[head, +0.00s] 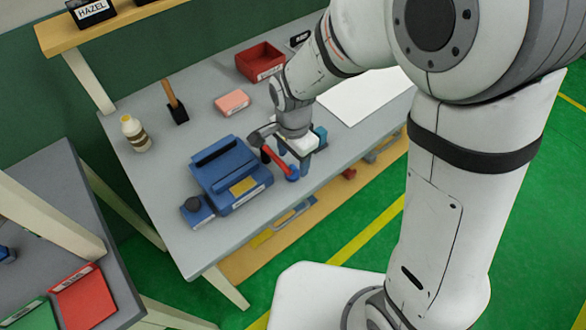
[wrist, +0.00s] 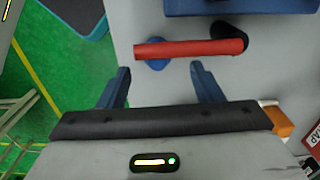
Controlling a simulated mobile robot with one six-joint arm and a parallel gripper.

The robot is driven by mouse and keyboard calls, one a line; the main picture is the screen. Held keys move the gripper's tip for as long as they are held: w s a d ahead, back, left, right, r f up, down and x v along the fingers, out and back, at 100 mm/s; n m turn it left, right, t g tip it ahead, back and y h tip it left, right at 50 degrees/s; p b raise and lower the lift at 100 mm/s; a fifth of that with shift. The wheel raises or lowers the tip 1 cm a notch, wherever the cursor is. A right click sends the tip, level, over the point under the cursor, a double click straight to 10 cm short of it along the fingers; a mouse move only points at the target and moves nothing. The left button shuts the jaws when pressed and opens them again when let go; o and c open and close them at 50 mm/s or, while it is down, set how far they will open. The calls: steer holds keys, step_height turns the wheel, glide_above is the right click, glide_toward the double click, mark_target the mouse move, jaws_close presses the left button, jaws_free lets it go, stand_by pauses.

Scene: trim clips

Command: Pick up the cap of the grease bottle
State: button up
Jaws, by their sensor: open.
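A whitish bottle with a cream cap (head: 126,119) and a brown-and-white label, which looks like the grease bottle (head: 136,136), stands upright at the table's left end in the head view. The cap appears to be on its top. My gripper (head: 288,162) is far to the right of it, low over the table's front part, beside the blue case. In the wrist view my gripper (wrist: 163,78) is open and empty, its two blue fingers apart. A red bar (wrist: 190,48) with a blue end and a black end lies just beyond the fingertips. The bottle is not in the wrist view.
A wooden-handled tool (head: 173,100), pink block (head: 231,102), red bin (head: 260,62) and white sheet (head: 366,94) are farther back. Table space around the bottle is clear.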

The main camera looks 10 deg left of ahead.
mark_target(292, 167)
steer(key=f, duration=0.4)
steer(key=shift+s, duration=0.25)
steer(key=shift+c, duration=0.3)
steer(key=c, duration=1)
